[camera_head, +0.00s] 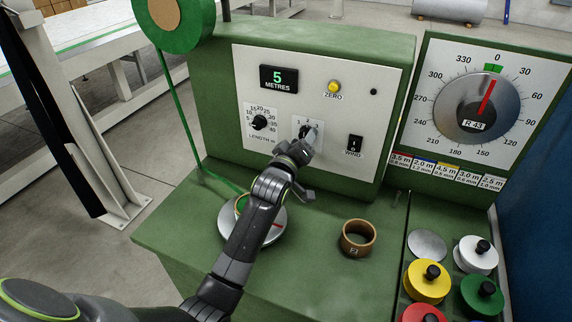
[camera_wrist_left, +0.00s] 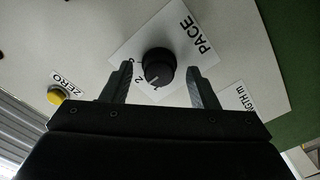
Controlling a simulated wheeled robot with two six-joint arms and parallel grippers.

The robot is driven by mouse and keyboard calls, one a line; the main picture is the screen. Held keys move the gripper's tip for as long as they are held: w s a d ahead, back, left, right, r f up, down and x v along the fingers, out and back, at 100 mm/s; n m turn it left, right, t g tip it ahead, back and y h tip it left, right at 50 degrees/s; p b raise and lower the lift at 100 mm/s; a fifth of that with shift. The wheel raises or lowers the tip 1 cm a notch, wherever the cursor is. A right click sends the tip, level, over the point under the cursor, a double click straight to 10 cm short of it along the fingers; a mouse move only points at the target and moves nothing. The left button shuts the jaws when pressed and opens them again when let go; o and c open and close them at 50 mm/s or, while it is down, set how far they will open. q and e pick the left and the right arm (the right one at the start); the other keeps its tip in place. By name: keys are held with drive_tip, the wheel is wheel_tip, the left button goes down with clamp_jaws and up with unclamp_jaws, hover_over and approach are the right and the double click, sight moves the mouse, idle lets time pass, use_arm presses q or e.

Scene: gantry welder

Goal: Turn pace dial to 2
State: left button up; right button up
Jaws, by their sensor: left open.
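The pace dial (camera_wrist_left: 158,66) is a round black knob on a white label plate marked PACE (camera_wrist_left: 195,34), on the machine's pale front panel. Its white pointer mark appears to point at or near the 1; the 2 is beside it. My left gripper (camera_wrist_left: 159,63) is open, with one finger on each side of the knob and visible gaps between. In the head view my left gripper (camera_head: 308,134) is in front of the pace plate and hides most of the knob. My right gripper is not in view.
The length dial (camera_head: 260,122) is left of the pace plate and the black wind switch (camera_head: 354,144) is right of it. Above are the display reading 5 metres (camera_head: 279,79) and yellow zero button (camera_head: 334,87).

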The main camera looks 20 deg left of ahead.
use_arm(q)
drive_tip(key=s+b, duration=0.3)
drive_tip(key=s, duration=1.3)
drive_tip(key=shift+s+a+b, duration=0.25)
drive_tip(key=shift+b, duration=0.1)
